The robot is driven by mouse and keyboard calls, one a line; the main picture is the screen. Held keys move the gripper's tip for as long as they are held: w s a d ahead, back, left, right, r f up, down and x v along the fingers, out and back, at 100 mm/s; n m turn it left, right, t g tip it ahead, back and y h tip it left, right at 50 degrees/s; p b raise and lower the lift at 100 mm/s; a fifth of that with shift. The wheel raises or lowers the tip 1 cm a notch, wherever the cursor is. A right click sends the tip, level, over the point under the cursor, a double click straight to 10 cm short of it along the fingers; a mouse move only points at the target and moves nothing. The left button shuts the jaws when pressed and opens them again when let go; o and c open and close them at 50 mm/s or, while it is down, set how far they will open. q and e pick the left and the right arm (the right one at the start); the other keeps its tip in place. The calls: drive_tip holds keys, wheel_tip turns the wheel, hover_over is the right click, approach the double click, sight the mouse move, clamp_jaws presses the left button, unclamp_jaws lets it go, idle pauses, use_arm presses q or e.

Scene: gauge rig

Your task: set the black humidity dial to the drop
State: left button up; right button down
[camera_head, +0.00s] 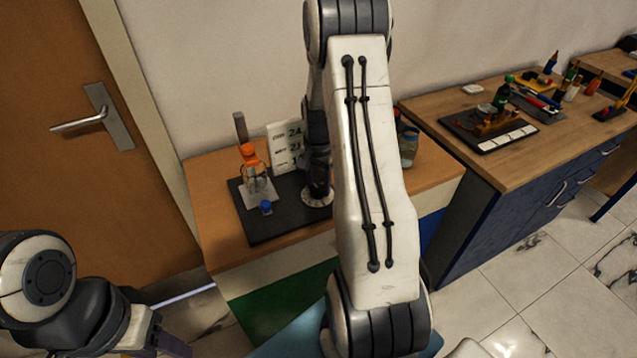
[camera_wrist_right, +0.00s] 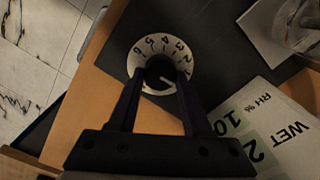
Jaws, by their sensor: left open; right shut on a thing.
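The black humidity dial (camera_wrist_right: 160,72) sits in a white ring of numbers (camera_wrist_right: 139,55) at the top middle of the right wrist view. A short white pointer line on it slants to the lower right. In the head view the white ring (camera_head: 317,199) shows on the dark mat. My right gripper (camera_wrist_right: 158,82) is shut on the dial, one finger on each side; its purple fingers also show in the head view (camera_head: 318,183). I cannot make out a drop mark. My left gripper (camera_head: 165,343) is open and empty at the lower left, away from the table.
A white card (camera_wrist_right: 270,125) reading "WET" and "RH %" stands by the dial. An orange-topped bottle (camera_head: 254,168) and a small blue item (camera_head: 266,207) are on the mat (camera_head: 262,228). A jar (camera_head: 408,148) stands to the right. My right arm covers much of the table.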

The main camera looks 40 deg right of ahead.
sight(316, 187)
drive_tip(key=n, duration=0.4)
drive_tip(key=shift+p, duration=0.4)
drive_tip(key=n, duration=0.4)
drive_tip(key=shift+w+a, duration=0.1)
drive_tip(key=n+p, duration=0.1)
drive_tip(key=n, duration=0.3)
drive_tip(key=shift+a+n, duration=0.1)
drive_tip(key=shift+n, duration=1.8)
drive_tip(key=shift+w, duration=0.1)
drive_tip(key=shift+c, duration=1.7)
unclamp_jaws()
wheel_tip(316, 187, up, 11)
drive_tip(key=shift+f+b, duration=0.2)
drive_tip(key=shift+b, duration=0.25)
